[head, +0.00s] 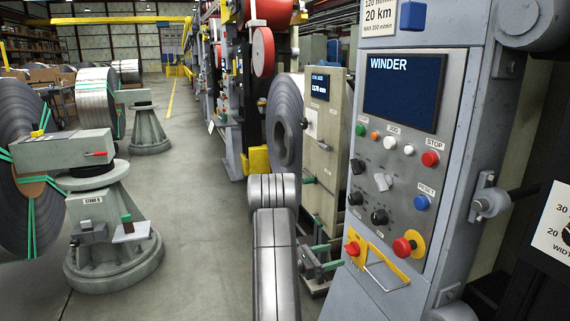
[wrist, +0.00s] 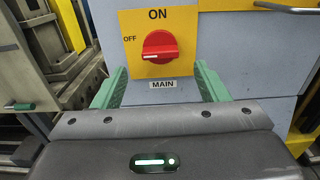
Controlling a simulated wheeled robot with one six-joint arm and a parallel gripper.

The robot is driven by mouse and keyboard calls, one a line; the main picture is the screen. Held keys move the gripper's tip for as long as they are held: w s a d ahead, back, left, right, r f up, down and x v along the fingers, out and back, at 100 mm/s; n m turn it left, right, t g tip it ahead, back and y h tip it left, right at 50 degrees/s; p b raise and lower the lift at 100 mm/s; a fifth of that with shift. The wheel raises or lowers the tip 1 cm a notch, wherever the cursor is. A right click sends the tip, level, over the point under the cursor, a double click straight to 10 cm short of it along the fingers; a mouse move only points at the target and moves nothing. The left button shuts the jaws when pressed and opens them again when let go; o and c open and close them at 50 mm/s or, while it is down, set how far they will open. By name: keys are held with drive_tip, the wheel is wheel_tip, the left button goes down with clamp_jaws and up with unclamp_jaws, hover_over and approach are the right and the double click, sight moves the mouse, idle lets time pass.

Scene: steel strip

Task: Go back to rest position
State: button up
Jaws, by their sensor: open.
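My gripper (head: 327,256) is low in front of the winder cabinet, with its green fingers pointing at the yellow plate. In the wrist view, my gripper (wrist: 160,82) is open, with a green finger on each side and nothing between them. The red MAIN rotary switch (wrist: 158,46) sits beyond the fingertips on a yellow plate (wrist: 186,66) marked ON at the top and OFF at the left. Its grip lies roughly level, in line with the OFF side. The switch also shows in the head view (head: 352,248). The fingers appear apart from it.
The winder panel (head: 400,150) has a screen, buttons and a red mushroom button (head: 402,247). A yellow bracket with a wire handle (head: 388,276) juts out nearby. A beige cabinet (head: 322,150) stands left of the winder. Open floor (head: 195,170) separates it from a stand (head: 112,225).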

sight(347, 251)
drive_tip(key=v, duration=0.8)
drive_tip(key=x, duration=1.3)
drive_tip(key=shift+d, duration=0.15)
drive_tip(key=shift+w+d, duration=0.15)
drive_tip(key=shift+d, duration=0.15)
drive_tip(key=shift+a+m+b, duration=0.1)
drive_tip(key=shift+m+b, duration=0.25)
drive_tip(key=shift+m, duration=0.65)
drive_tip(key=m, duration=0.7)
drive_tip(key=shift+r+m, duration=0.1)
drive_tip(key=shift+m, duration=0.3)
drive_tip(key=m+p, duration=0.1)
drive_tip(key=m, duration=0.1)
drive_tip(key=shift+m, duration=0.4)
drive_tip(key=m+p, duration=0.3)
drive_tip(key=shift+r+m, duration=0.1)
drive_tip(key=shift+m, duration=0.2)
drive_tip(key=shift+m+p, duration=0.6)
drive_tip(key=shift+m, duration=0.2)
drive_tip(key=shift+f, duration=0.25)
